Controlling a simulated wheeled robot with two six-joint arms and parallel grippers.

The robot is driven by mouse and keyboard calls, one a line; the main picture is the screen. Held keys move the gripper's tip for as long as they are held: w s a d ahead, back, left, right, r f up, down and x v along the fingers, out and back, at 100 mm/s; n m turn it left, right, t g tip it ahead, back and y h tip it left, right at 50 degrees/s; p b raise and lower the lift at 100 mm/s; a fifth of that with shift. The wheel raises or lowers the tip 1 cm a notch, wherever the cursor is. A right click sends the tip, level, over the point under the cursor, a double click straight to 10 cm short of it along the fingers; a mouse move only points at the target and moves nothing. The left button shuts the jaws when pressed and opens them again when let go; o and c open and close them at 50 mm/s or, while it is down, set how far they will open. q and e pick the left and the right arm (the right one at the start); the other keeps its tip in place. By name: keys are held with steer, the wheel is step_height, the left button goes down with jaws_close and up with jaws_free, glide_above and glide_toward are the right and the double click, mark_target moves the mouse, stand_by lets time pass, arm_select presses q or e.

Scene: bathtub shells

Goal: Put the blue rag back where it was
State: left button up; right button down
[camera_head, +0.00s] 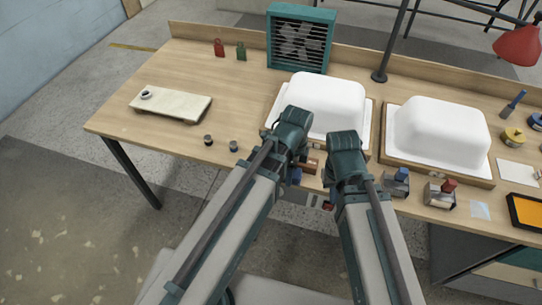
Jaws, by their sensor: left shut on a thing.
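My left gripper (296,168) is low in front of the left white tub shell (327,98), mostly hidden by its own wrist. A small dark blue patch (296,176) shows at its jaws and appears to be the blue rag; most of it is hidden. The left gripper is shut on it. My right gripper (330,190) is just to the right, near the table's front edge; its wrist covers its fingers, so I cannot tell its opening.
A second white tub shell (437,132) sits on the right. A cream board (170,104) with a small ring-like item (146,95) is at left. A teal fan box (300,38) stands behind.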

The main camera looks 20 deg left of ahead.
arm_select(q)
steer(key=w+a, duration=0.2)
steer(key=w, duration=0.1)
steer(key=w+a, duration=0.2)
steer(key=a, duration=0.1)
steer(key=w+a+f+b, duration=0.1)
steer(key=w+a, duration=0.2)
steer(key=shift+w+a, duration=0.1)
steer(key=shift+w, duration=0.25)
steer(key=f+b, duration=0.3)
steer(key=shift+w+a+f+b, duration=0.25)
steer(key=shift+a+f+b, duration=0.05)
steer(key=shift+f, duration=0.1)
steer(key=shift+f, duration=0.1)
steer(key=o, duration=1.2)
